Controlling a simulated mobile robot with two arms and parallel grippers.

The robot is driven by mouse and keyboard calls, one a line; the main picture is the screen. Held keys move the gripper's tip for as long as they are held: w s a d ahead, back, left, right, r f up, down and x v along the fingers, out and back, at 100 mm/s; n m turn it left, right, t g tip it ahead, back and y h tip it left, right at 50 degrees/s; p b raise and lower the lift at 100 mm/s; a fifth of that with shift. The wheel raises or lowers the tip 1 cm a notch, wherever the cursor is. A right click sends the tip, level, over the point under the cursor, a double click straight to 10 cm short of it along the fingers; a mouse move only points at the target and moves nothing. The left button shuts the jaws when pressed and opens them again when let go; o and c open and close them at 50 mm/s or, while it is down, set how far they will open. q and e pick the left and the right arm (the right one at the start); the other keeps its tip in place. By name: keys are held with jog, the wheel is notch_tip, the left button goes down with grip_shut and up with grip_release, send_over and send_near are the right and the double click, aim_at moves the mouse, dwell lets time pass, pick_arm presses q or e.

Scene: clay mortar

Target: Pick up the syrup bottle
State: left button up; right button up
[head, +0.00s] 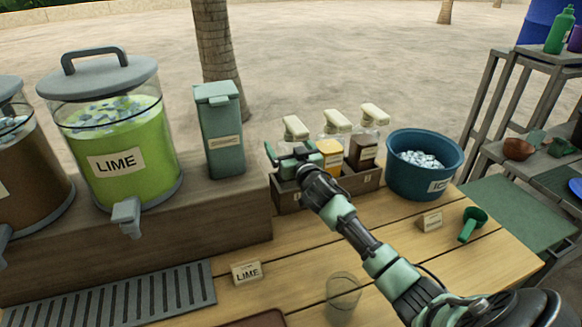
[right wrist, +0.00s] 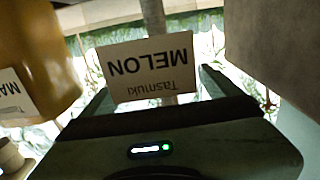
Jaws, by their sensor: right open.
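Three syrup bottles with cream pump tops stand in a wooden caddy (head: 290,199). The middle one (head: 331,147) is amber and the right one (head: 364,150) is dark brown. The left bottle's pump top (head: 295,127) shows, but its body is mostly hidden by my right gripper (head: 290,153). In the right wrist view, a label reading MELON (right wrist: 150,68) appears upside down between the open fingers. The bottle behind it looks clear, with bright green around it. I cannot tell whether the fingers touch it. My left gripper is out of view.
A teal box (head: 222,145) and a lime dispenser (head: 118,140) stand left of the caddy. A blue ice tub (head: 425,178) is close on its right.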

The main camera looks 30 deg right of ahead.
jog(key=c, duration=1.8)
grip_shut()
jog(key=shift+r, duration=0.15)
